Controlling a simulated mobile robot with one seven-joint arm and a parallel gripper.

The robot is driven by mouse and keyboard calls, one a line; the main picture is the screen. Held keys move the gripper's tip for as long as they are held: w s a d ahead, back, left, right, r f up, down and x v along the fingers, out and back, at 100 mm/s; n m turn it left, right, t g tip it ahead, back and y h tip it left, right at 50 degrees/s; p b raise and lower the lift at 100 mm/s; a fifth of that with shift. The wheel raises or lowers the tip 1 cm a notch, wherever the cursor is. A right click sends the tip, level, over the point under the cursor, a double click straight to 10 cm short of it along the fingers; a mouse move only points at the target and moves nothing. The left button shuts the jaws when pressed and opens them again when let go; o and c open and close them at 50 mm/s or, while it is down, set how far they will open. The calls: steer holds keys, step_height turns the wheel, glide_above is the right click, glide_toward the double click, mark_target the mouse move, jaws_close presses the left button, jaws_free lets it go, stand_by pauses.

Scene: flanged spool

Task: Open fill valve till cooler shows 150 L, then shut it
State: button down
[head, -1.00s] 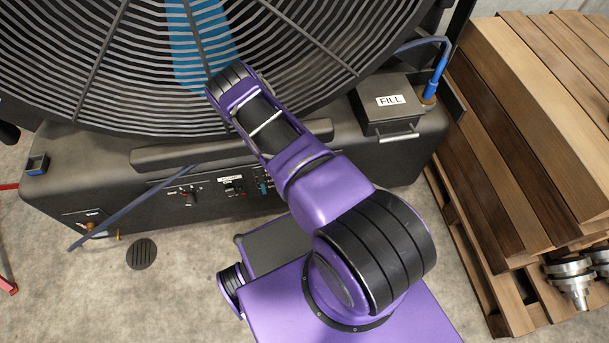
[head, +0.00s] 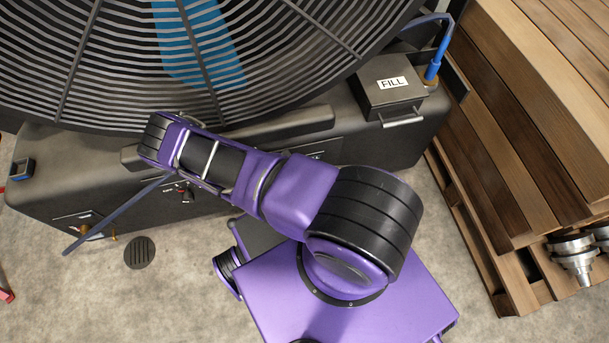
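The cooler is a large fan with a round wire guard (head: 100,75) on a dark grey tank base (head: 400,150). A box labelled FILL (head: 392,84) sits on the base's right end, its lid shut, with a bar handle (head: 403,119) at the front. No valve shows; I cannot tell what is inside the box. A blue pipe (head: 438,58) stands in a brass fitting behind it. No litre reading can be made out. My arm reaches left across the base's front and hides part of its control panel (head: 183,192).
A blue-grey rod or hose (head: 115,217) slants down to the left by a brass fitting at the base's lower left. A floor drain (head: 139,252) lies nearby. A wooden stack (head: 530,120) on a pallet blocks the right. The floor at left is mostly clear.

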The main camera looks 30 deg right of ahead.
steer(key=shift+w+f, duration=0.1)
steer(key=c, duration=0.8)
jaws_free()
steer(key=p+v, duration=0.1)
steer(key=v, duration=1.6)
steer(key=shift+a+p, duration=0.25)
steer(key=shift+p, duration=0.05)
